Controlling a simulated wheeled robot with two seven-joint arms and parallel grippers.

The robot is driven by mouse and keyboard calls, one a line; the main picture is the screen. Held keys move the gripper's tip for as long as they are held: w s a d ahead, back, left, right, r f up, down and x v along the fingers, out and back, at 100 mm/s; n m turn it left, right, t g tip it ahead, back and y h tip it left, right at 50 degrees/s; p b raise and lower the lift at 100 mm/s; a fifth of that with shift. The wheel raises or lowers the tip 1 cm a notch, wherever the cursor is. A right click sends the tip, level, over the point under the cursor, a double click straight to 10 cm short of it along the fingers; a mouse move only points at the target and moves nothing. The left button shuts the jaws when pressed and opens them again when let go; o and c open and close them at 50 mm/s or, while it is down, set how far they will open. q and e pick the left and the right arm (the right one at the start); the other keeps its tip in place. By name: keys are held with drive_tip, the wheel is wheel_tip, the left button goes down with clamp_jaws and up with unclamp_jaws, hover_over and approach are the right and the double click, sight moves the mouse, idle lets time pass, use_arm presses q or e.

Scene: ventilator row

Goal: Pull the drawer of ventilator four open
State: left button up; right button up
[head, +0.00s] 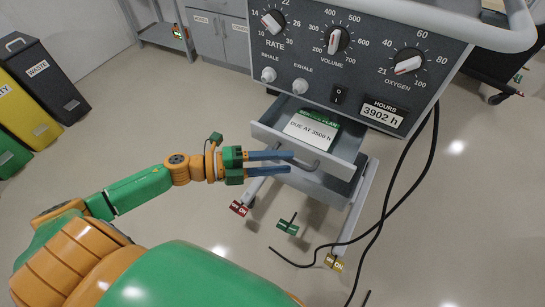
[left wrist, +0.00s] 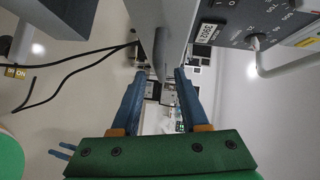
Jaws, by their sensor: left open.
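The ventilator (head: 345,75) has a dark panel with RATE, VOLUME and OXYGEN dials and an hours label reading 3902 h. No number four shows on it. Its grey drawer (head: 345,166) below stands partly open, with a green-and-white card (head: 312,131) inside reading due at 3500 h. My left gripper (head: 291,162) is open at the drawer front, its blue fingers by the grey handle (head: 312,166). In the left wrist view the handle (left wrist: 161,66) appears between the finger lines; contact cannot be told. Two small blue prongs (left wrist: 62,150), apparently my right gripper, show at lower left.
Black cables (head: 385,215) hang from the ventilator to the floor on the right. Red, green and yellow tags (head: 287,227) show near the stand legs. Waste bins (head: 45,80) stand at the left; grey cabinets (head: 218,38) stand behind. The floor between is clear.

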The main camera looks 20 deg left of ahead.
use_arm(q)
drive_tip(key=v, duration=0.6)
drive_tip(key=shift+d, duration=0.1)
